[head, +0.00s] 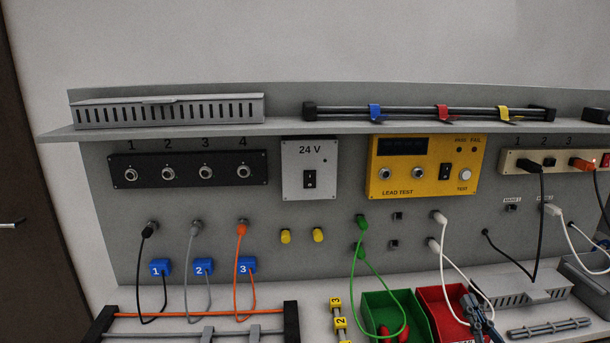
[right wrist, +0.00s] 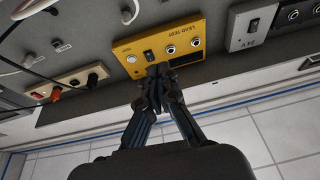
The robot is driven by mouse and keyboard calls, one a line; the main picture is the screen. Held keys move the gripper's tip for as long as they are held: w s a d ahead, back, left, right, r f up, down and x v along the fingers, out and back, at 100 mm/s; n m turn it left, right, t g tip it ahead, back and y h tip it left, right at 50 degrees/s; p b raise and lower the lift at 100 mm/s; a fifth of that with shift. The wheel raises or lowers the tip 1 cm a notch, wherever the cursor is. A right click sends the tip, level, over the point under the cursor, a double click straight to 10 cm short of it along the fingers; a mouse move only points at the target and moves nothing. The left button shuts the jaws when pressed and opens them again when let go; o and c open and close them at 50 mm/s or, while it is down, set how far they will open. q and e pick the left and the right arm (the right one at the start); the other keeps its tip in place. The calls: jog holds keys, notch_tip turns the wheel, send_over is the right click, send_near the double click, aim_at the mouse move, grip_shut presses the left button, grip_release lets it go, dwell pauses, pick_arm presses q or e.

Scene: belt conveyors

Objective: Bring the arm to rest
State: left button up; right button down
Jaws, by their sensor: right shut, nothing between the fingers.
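My right gripper (head: 472,303) shows at the lower right of the head view, in front of the red bin. In the right wrist view the gripper (right wrist: 159,75) is shut and empty, its fingertips together. They overlap the lower edge of the yellow lead test box (right wrist: 175,48) in that view; I cannot tell the distance between them. In the head view the yellow box (head: 424,167) is on the back panel, well above the gripper. My left gripper is not in view.
A green bin (head: 377,302) and a red bin (head: 432,297) stand on the bench. Green cable (head: 383,277), white cable (head: 449,272) and orange cable (head: 239,268) loops hang from the panel. A grey slotted duct (head: 515,288) lies to the right. A shelf (head: 285,130) juts out above.

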jog(key=s+a+f+g, duration=0.4)
jog(key=f, duration=0.3)
jog(key=s+a+f+g, duration=0.4)
jog(key=a+f, duration=0.1)
jog(key=f, duration=0.3)
jog(key=s+a+f+g+h, duration=0.15)
jog(key=s+f+g, duration=0.3)
jog(key=s, duration=0.65)
jog(key=s+a+f+g+h, duration=0.1)
jog(key=s+a+f+g, duration=0.3)
jog(key=s, duration=0.6)
jog(key=s+d+f+g, duration=0.1)
jog(key=s+f, duration=0.1)
jog(key=f, duration=1.2)
jog(key=s+d+f+g, duration=0.1)
jog(key=d+f+g, duration=0.1)
jog(key=f, duration=1.2)
jog(key=s+d+f+g, duration=0.1)
jog(key=s+d+f, duration=0.1)
jog(key=s+f, duration=1.1)
jog(key=s, duration=0.3)
jog(key=shift+d+f+n, duration=0.2)
jog(key=shift+f+n, duration=0.05)
jog(key=shift+n, duration=0.15)
